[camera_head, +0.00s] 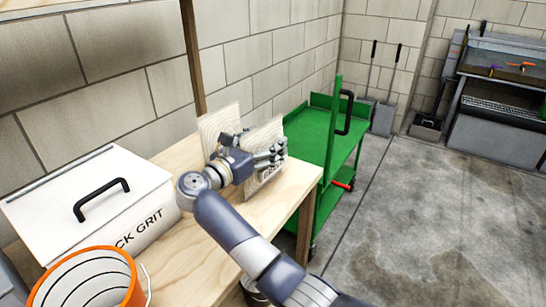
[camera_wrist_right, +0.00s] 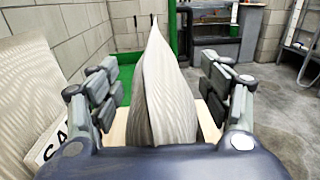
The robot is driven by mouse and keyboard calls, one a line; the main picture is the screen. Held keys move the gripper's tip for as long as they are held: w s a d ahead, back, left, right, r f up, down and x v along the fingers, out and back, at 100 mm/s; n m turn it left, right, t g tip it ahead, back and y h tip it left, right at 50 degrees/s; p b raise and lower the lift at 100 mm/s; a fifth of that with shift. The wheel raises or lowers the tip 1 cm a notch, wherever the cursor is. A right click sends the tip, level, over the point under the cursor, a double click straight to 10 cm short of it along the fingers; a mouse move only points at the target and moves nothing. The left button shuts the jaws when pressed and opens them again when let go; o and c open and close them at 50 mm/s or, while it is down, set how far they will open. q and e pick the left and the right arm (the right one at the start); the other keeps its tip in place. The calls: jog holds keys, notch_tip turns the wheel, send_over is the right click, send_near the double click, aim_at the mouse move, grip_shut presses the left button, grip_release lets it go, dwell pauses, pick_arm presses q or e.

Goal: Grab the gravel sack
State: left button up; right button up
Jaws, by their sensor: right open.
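The gravel sack (camera_head: 265,135) is a pale, striped sack standing upright on the wooden bench, its label partly hidden by my gripper. In the right wrist view the gravel sack (camera_wrist_right: 162,95) stands edge-on between the two sets of fingers. My right gripper (camera_head: 254,146) is open around it, with a gap showing on both sides in the right wrist view (camera_wrist_right: 160,82). A second pale sack (camera_head: 222,122) stands behind and to the left; in the right wrist view this sack (camera_wrist_right: 35,85) bears a label beginning "SA". My left gripper is not in view.
A white grit box (camera_head: 95,205) with a black handle sits on the wooden bench (camera_head: 205,265) at left. An orange bucket (camera_head: 88,280) is at front left. A green cart (camera_head: 335,150) stands beyond the bench's right end. The floor at right is clear.

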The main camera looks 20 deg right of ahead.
jog(key=shift+s+a+r, duration=0.15)
jog(key=shift+a+r, duration=0.1)
jog(key=shift+a, duration=0.05)
grip_shut()
jog(key=shift+r, duration=0.25)
jog(key=shift+d, duration=0.1)
